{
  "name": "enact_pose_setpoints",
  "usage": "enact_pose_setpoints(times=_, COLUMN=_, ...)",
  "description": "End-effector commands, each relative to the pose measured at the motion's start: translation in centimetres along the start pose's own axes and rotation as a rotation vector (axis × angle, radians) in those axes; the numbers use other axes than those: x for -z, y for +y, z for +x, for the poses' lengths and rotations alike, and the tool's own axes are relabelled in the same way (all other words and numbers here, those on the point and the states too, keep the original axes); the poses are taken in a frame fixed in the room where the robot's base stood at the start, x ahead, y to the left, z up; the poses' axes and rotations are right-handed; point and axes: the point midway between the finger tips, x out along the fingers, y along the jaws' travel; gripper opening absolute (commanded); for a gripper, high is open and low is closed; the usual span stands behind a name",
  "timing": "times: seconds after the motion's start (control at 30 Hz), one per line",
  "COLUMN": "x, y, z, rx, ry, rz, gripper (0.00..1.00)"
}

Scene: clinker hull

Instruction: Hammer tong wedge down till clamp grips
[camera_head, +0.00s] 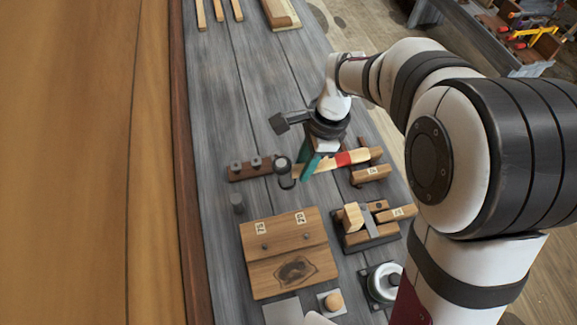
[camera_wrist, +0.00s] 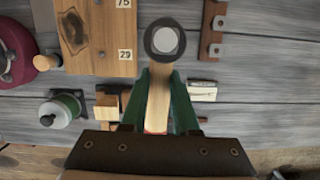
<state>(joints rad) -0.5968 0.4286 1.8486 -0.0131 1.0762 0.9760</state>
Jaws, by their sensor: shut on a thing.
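My gripper (camera_head: 307,172) has teal fingers closed around the wooden hammer handle (camera_head: 358,156), which has a red band. The dark grey hammer head (camera_head: 284,170) sticks out to the left, above the bench. In the wrist view the hammer head (camera_wrist: 165,39) shows its round pale face, with the handle running back between the fingers (camera_wrist: 160,80). No wedge is plainly seen in a clamp.
A labelled wooden board (camera_head: 287,262) lies in front. A green-and-white pot (camera_head: 380,287) and a wooden knob (camera_head: 333,301) stand nearer. The bench's upper middle is clear; the hull planking (camera_head: 90,160) borders the left.

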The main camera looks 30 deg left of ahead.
Motion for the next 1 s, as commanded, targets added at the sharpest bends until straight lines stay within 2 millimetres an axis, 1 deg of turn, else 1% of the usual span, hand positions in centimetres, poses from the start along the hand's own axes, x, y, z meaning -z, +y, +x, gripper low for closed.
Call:
enact_pose_setpoints(times=0.03, x=1.4, y=0.5, z=-1.7, rx=0.011, ry=-0.01, rz=0.034, gripper=0.0)
enact_pose_setpoints(times=0.07, x=2.3, y=1.0, z=-2.7, rx=0.016, ry=-0.017, rz=0.053, gripper=0.0)
enact_pose_setpoints(times=0.1, x=3.4, y=1.7, z=-4.2, rx=0.021, ry=-0.029, rz=0.081, gripper=0.0)
enact_pose_setpoints(times=0.17, x=5.1, y=3.1, z=-6.3, rx=0.031, ry=-0.048, rz=0.126, gripper=0.0)
enact_pose_setpoints(times=0.2, x=6.1, y=4.1, z=-7.8, rx=0.039, ry=-0.061, rz=0.156, gripper=0.0)
enact_pose_setpoints(times=0.3, x=8.1, y=6.9, z=-11.2, rx=0.064, ry=-0.094, rz=0.227, gripper=0.0)
enact_pose_setpoints(times=0.4, x=9.2, y=9.2, z=-13.6, rx=0.087, ry=-0.121, rz=0.281, gripper=0.0)
enact_pose_setpoints(times=0.43, x=9.4, y=9.7, z=-14.1, rx=0.092, ry=-0.126, rz=0.293, gripper=0.0)
enact_pose_setpoints(times=0.5, x=9.7, y=10.5, z=-14.9, rx=0.1, ry=-0.136, rz=0.311, gripper=0.0)
enact_pose_setpoints(times=0.53, x=9.7, y=10.8, z=-14.9, rx=0.101, ry=-0.14, rz=0.316, gripper=0.0)
enact_pose_setpoints(times=0.6, x=9.9, y=11.1, z=-14.5, rx=0.102, ry=-0.145, rz=0.321, gripper=0.0)
enact_pose_setpoints(times=0.7, x=10.2, y=11.1, z=-13.3, rx=0.102, ry=-0.146, rz=0.322, gripper=0.0)
enact_pose_setpoints(times=0.8, x=10.4, y=11.0, z=-12.5, rx=0.102, ry=-0.144, rz=0.321, gripper=0.0)
enact_pose_setpoints(times=1.0, x=10.4, y=11.0, z=-12.3, rx=0.103, ry=-0.143, rz=0.32, gripper=0.0)
